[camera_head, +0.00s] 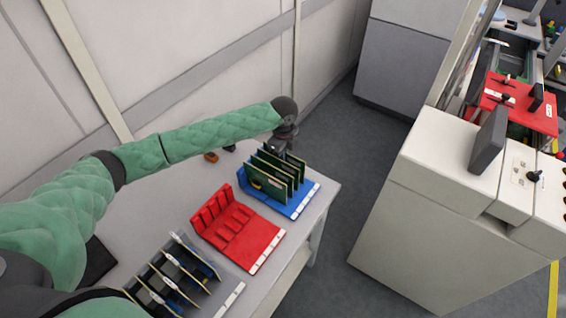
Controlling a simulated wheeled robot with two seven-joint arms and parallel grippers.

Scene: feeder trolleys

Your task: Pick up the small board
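Several upright green boards (266,181) stand in a blue rack (299,205) at the far end of the table. They look alike in size, so I cannot tell which one is the small board. My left arm reaches in from the left, and its gripper (279,148) is just above the back of the blue rack, close to the boards' top edges. Its fingers are small and partly hidden, so I cannot tell whether they are open or touching a board. My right gripper is not in view.
A red rack (243,238) stands empty beside the blue one. A nearer rack (205,297) holds several dark boards. The grey table (165,207) lies along the wall. Grey floor separates it from a white machine (437,190) on the right.

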